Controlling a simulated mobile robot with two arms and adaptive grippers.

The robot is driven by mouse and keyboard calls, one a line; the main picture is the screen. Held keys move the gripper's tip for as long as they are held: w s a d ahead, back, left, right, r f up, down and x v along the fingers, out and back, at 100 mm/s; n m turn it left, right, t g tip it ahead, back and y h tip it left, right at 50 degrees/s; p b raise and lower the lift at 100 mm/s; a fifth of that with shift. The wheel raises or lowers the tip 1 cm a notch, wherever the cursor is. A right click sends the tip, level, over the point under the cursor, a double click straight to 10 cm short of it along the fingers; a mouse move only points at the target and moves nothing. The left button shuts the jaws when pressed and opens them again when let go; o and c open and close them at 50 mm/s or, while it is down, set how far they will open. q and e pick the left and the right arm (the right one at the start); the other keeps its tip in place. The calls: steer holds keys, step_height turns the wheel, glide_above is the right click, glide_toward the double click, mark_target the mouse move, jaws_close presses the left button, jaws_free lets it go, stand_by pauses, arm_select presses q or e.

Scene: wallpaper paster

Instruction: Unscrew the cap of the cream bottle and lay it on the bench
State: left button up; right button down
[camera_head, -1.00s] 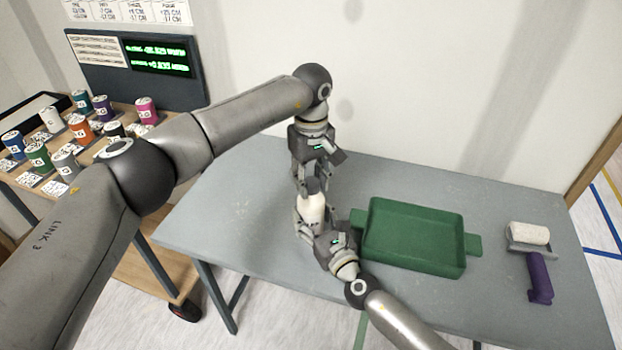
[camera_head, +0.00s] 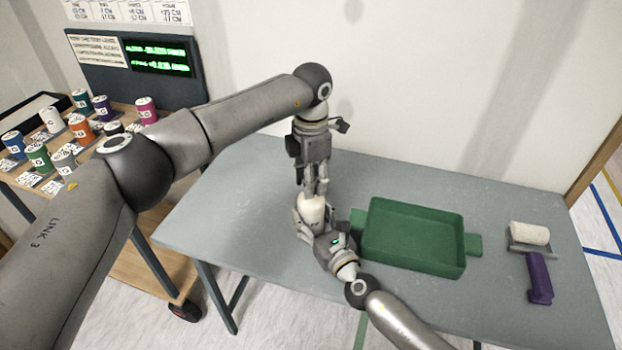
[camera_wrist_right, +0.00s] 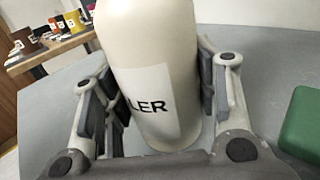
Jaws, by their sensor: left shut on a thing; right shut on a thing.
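The cream bottle (camera_head: 312,209) stands upright on the grey bench (camera_head: 250,195), left of the green tray. In the right wrist view the bottle (camera_wrist_right: 150,60) fills the middle, with a white label ending in "LER". My right gripper (camera_head: 311,224) is shut on the bottle's body from the front, a finger on each side. My left gripper (camera_head: 316,188) points straight down over the bottle top and is shut at the cap. The cap itself is hidden by the left fingers, so I cannot tell whether it is still on the neck.
A green tray (camera_head: 372,232) lies close to the right of my right gripper. A paint roller with a white sleeve (camera_head: 529,233) and purple handle (camera_head: 540,278) lies at the right. A cart with several coloured cans stands at the left. The bench's left part is clear.

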arm_select(q)
steer(key=n, duration=0.9)
steer(key=shift+n, duration=0.4)
steer(key=n, duration=0.4)
steer(key=shift+n, duration=0.3)
steer(key=n, duration=0.4)
steer(key=shift+n, duration=0.3)
steer(key=shift+r, duration=0.3)
steer(key=shift+r, duration=0.85)
